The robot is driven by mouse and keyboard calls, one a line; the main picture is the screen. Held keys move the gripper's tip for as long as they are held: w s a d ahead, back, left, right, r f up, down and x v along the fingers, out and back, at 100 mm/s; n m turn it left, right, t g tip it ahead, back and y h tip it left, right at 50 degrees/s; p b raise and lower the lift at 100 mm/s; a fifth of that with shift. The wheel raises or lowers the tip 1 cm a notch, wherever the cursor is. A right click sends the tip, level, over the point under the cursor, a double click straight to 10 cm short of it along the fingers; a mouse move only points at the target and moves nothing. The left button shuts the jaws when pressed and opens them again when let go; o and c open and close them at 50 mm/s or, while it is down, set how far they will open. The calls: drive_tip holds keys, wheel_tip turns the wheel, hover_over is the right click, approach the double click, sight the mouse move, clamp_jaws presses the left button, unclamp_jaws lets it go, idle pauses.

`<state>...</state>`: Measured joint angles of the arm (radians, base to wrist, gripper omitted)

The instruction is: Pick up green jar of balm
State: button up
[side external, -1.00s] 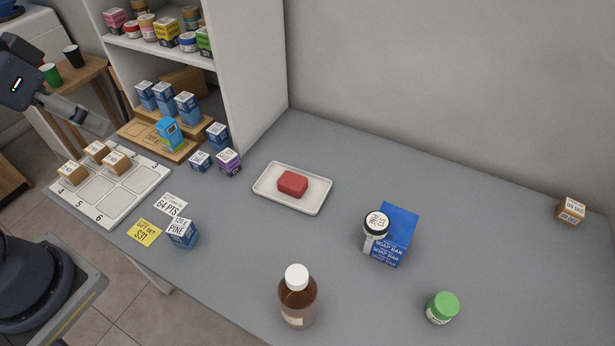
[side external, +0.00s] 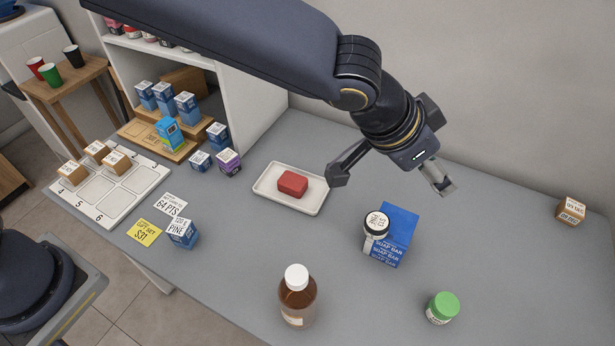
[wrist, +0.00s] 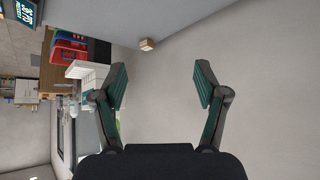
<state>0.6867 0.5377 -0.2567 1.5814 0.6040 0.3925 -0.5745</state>
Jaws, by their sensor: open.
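The green-lidded jar (side external: 442,308) stands upright on the grey counter at the lower right in the side view. Its lower part is white. My gripper (side external: 392,186) is open and empty, above the counter's far side, up and to the left of the jar and well apart from it. In the wrist view my gripper (wrist: 160,88) shows two spread fingers with nothing between them. The green jar does not show in the wrist view.
A blue soap box (side external: 400,225) with a white-lidded jar (side external: 376,226) against it stands below my gripper. A brown bottle (side external: 297,298) stands left of the green jar. A white tray (side external: 264,190) holds red soap. A small brown box (side external: 570,211) sits far right.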

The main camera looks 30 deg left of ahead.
sight(448, 303)
drive_tip(key=s+d+f+m+g, duration=0.1)
drive_tip(key=s+d+f, duration=0.3)
drive_tip(key=s+f, duration=0.15)
drive_tip(key=s+d+f+m+g, duration=0.1)
drive_tip(key=s+d+f+g, duration=0.1)
drive_tip(key=s+d+f, duration=0.4)
drive_tip(key=w+f, duration=0.1)
drive_tip(key=f, duration=0.2)
drive_tip(key=w+d+f, duration=0.1)
drive_tip(key=f, duration=0.2)
drive_tip(key=w+f, duration=0.2)
drive_tip(key=f, duration=0.1)
drive_tip(key=shift+d+f, duration=0.35)
drive_tip(key=shift+a+x, duration=0.2)
drive_tip(key=shift+x, duration=2.9)
drive_tip(key=shift+w, duration=0.2)
drive_tip(key=c, duration=1.2)
